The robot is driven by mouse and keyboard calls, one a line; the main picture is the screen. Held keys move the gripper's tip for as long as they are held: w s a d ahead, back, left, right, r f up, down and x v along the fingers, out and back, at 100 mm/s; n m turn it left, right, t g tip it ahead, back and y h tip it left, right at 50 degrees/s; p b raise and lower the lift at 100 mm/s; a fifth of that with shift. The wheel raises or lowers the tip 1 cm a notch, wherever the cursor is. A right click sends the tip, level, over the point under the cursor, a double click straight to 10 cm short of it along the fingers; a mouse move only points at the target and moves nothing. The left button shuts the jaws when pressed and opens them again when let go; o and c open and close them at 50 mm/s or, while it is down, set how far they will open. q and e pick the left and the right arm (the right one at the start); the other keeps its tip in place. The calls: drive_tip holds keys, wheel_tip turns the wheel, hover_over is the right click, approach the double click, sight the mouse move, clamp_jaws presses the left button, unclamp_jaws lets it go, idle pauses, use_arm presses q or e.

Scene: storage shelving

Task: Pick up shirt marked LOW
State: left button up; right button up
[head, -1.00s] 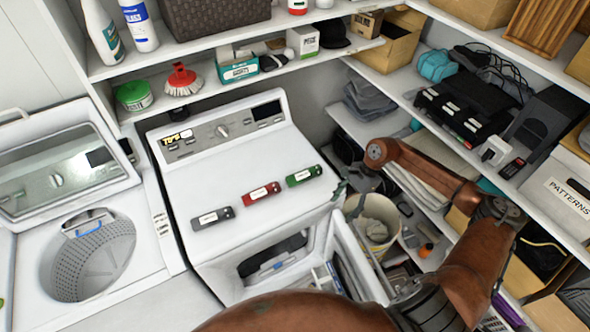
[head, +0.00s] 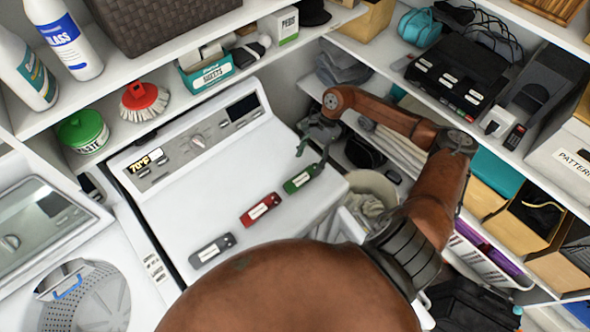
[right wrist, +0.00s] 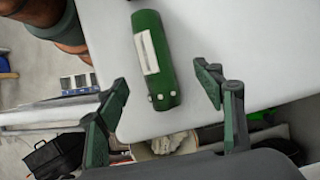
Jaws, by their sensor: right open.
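A green rolled item (head: 300,181) with a white label, a red one (head: 261,209) and a grey one (head: 211,250) lie in a row on the white dryer top. They may be rolled shirts. Their labels are too small to read, so I cannot tell which is marked LOW. My right gripper (head: 316,146) is open and empty, just behind the green item. In the right wrist view the green item (right wrist: 154,75) lies ahead, lined up between the spread fingers, with its label showing. My left gripper is not in view.
The dryer (head: 185,205) stands beside an open washer (head: 60,245). A shelf above holds a green tub (head: 83,131), a red-topped brush (head: 145,101) and boxes. Shelving on the right holds a black device (head: 452,75). A bucket (head: 372,184) stands by the dryer.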

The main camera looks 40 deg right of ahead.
sight(304, 174)
drive_tip(key=shift+s+a+f+p, duration=0.3)
drive_tip(key=shift+s+a+f, duration=0.25)
drive_tip(key=shift+f, duration=0.05)
drive_tip(key=shift+w+p+x, duration=0.25)
drive_tip(key=shift+p+x, duration=0.45)
drive_tip(key=shift+x, duration=0.5)
drive_tip(key=shift+p+x, duration=0.4)
drive_tip(key=shift+x, duration=0.85)
drive_tip(key=shift+f, duration=0.4)
drive_tip(key=shift+w, duration=0.1)
drive_tip(key=shift+c, duration=0.9)
drive_tip(key=shift+d, duration=0.1)
drive_tip(key=c, duration=0.5)
drive_tip(key=shift+c, duration=0.6)
drive_tip(key=c, duration=0.5)
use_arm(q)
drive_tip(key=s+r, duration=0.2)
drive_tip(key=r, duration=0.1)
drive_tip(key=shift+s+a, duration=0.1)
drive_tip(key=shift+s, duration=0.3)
use_arm(e)
drive_tip(key=shift+c, duration=0.3)
